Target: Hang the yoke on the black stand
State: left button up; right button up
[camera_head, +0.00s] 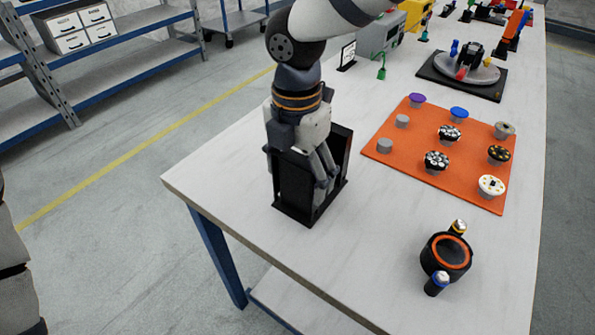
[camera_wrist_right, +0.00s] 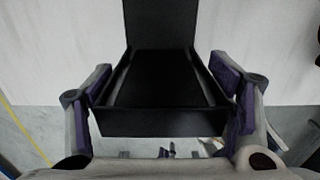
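The black stand (camera_head: 281,188) is upright near the table's left edge, with a flat base and tall dark sides. My right gripper (camera_head: 327,172) points down at it, partly covering it. In the right wrist view my fingers (camera_wrist_right: 167,90) are spread wide, with purple pads on either side of a black piece (camera_wrist_right: 155,122); I see no clear grip on it. I cannot make out a separate yoke there; dark parts merge. A black round can (camera_head: 431,252) with an orange ring and a knob on either side stands at the front right.
An orange mat (camera_head: 405,165) with several round knobs and discs lies right of the stand. Behind it are a black tray (camera_head: 437,76) with a grey disc and a small sign (camera_head: 348,54). Bare white table lies between the stand and the can.

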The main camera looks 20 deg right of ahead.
dwell(0.4)
jog(key=o, duration=0.6)
notch_tip(320, 180, up, 12)
jog(key=shift+r, duration=0.1)
jog(key=shift+a, duration=0.1)
